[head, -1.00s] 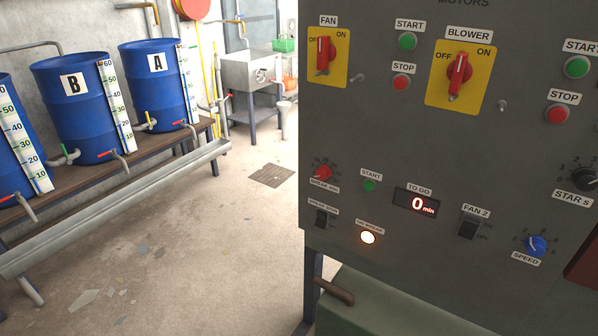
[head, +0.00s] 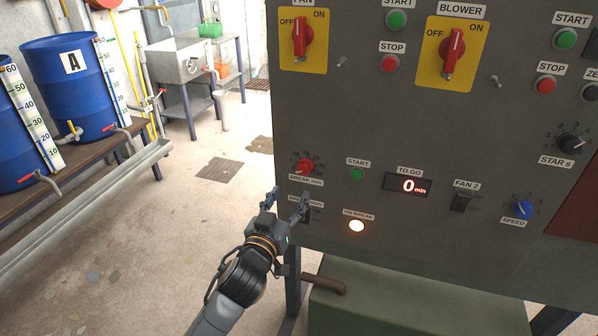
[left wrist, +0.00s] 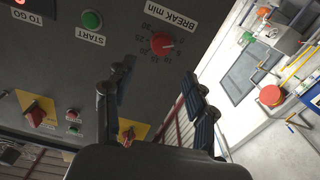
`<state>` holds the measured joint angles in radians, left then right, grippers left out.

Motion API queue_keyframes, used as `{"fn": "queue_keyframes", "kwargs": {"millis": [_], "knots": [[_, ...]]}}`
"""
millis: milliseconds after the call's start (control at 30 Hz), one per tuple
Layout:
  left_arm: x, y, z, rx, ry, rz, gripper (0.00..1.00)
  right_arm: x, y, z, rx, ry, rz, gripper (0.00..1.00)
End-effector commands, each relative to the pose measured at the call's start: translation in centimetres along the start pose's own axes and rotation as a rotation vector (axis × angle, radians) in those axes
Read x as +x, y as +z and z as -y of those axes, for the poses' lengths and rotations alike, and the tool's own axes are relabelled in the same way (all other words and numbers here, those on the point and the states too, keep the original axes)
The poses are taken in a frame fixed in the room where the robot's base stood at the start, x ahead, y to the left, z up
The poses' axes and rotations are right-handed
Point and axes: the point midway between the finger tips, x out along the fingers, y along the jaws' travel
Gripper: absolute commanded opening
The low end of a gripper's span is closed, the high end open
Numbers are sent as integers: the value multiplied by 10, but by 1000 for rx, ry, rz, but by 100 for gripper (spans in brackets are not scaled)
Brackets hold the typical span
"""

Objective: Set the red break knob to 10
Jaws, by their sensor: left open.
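The red break knob (head: 304,167) sits at the lower left of the grey control panel (head: 370,120), above a label reading BREAK min. It also shows in the left wrist view (left wrist: 162,43), upside down, with a numbered scale around it; I cannot read its setting surely. My left gripper (head: 287,198) is open and empty, just below the knob in the head view and apart from it. In the left wrist view its two fingers (left wrist: 148,100) stand apart below the knob. My right gripper is not in view.
A green START button (head: 357,174) and a TO GO display (head: 408,185) reading 0 min are right of the knob. A lit ON BREAK lamp (head: 356,226) is below. A brown handle (head: 325,285) sticks out under the panel.

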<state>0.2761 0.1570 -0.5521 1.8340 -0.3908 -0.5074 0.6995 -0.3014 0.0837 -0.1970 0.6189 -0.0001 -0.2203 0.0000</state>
Motion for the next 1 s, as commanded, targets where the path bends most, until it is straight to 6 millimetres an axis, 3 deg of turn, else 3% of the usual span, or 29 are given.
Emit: {"fn": "queue_keyframes", "kwargs": {"millis": [200,500,700,1000], "knots": [[46,-1,0,2,-1,0,56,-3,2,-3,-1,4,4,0],[91,0,0,1,-1,0,56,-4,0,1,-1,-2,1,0],[103,0,0,2,-1,1,56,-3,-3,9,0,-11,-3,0],[104,1,0,1,-1,1,56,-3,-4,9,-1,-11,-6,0]]}}
